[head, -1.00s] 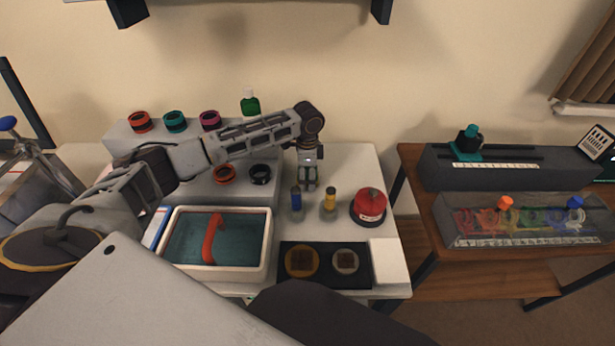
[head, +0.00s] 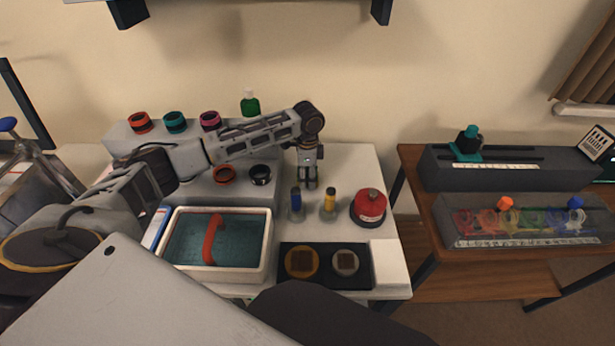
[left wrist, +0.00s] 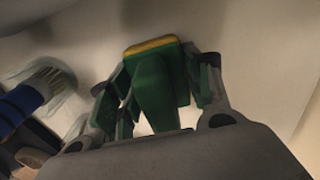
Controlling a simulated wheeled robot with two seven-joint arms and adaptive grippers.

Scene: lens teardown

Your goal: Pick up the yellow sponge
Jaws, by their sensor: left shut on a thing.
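In the left wrist view a block with a yellow face (left wrist: 152,46) and a green side stands between the fingers of my left gripper. It looks like the yellow sponge. My left gripper (head: 308,185) is shut on it, fingers pointing down, over the back of the white table. In the head view the fingers and wrist mostly hide the block, and I cannot tell its height above the table. My right gripper is not in view.
A blue-handled tool (head: 296,201) and a yellow-handled one (head: 329,201) stand close in front of the gripper. A red dome (head: 369,207) is to the right. A white-rimmed tray (head: 268,243) and a black mat (head: 322,284) lie nearer. The table's back right is clear.

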